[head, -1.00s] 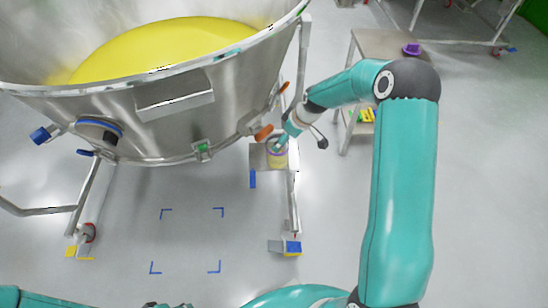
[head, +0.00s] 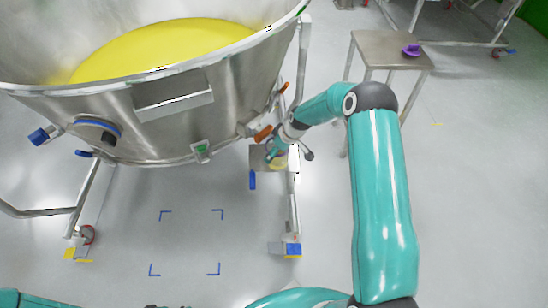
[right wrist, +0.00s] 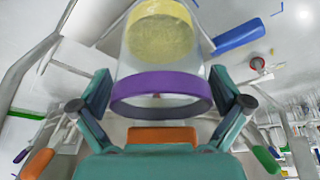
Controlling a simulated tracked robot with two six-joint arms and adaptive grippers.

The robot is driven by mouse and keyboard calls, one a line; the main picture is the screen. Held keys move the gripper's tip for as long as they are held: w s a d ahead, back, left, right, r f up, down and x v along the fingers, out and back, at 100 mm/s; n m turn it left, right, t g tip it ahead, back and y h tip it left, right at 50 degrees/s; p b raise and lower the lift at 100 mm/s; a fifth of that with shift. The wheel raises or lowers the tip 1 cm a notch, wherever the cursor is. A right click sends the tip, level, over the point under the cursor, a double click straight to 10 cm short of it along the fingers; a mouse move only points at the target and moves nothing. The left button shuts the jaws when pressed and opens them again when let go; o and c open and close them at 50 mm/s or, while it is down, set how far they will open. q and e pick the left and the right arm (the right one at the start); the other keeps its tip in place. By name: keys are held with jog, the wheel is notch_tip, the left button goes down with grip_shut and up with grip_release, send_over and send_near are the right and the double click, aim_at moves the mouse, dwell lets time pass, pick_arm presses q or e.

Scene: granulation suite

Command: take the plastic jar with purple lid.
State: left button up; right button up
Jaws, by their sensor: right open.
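A clear plastic jar (right wrist: 195,55) with yellow powder in it shows in the right wrist view. A purple ring (right wrist: 162,88) circles its end nearest my gripper. In the head view the jar (head: 279,163) stands on a small metal shelf (head: 258,156) by the vessel's leg, partly hidden by my gripper. My right gripper (head: 273,154) is at the jar. In the right wrist view my right gripper (right wrist: 163,95) is open, with one finger on each side of the purple ring; contact cannot be told. My left gripper is not in view.
A large steel vessel (head: 165,135) of yellow powder stands close on the left. An orange handle (head: 263,134) projects beside my right wrist. A separate purple item (head: 412,49) sits on a steel stool (head: 375,47). Blue-marked floor (head: 187,241) below is clear.

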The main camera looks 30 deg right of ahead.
jog(key=shift+c, duration=0.3)
jog(key=c, duration=1.1)
jog(key=shift+r, duration=0.15)
